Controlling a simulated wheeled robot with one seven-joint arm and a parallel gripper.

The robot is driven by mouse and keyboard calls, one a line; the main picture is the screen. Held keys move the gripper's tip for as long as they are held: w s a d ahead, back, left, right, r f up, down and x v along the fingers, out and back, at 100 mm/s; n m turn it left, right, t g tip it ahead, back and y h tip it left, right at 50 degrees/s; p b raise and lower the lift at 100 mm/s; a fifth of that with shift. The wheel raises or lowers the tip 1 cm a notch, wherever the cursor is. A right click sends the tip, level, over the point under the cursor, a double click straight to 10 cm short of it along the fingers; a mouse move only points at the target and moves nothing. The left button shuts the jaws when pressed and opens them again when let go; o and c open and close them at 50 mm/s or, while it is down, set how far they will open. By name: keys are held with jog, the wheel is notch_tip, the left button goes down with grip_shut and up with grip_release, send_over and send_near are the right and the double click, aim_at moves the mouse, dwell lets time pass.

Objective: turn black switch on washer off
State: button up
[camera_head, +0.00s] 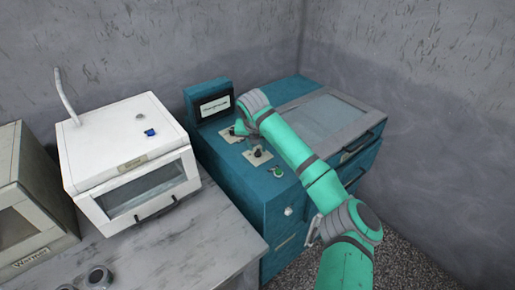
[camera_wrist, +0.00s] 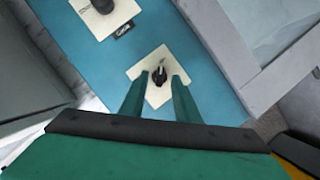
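The teal machine (camera_head: 230,175), which I take as the washer, stands in the corner with a display (camera_head: 214,107) and switch plates on its top. My gripper (camera_wrist: 160,82) is open above this plate, with one teal finger on each side of the switch. Whether the fingers touch it, I cannot tell. A second dark knob (camera_wrist: 103,5) on another plate is partly cut off in the wrist view.
A raised lid frame (camera_head: 330,115) covers the machine's right part. A green knob (camera_head: 277,171) is near its front edge. A white box machine (camera_head: 125,150) and a "Warmer" unit (camera_head: 35,200) stand on the grey counter (camera_head: 190,240) at left. Walls close off the back.

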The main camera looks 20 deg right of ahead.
jog(key=shift+x, duration=1)
grip_shut()
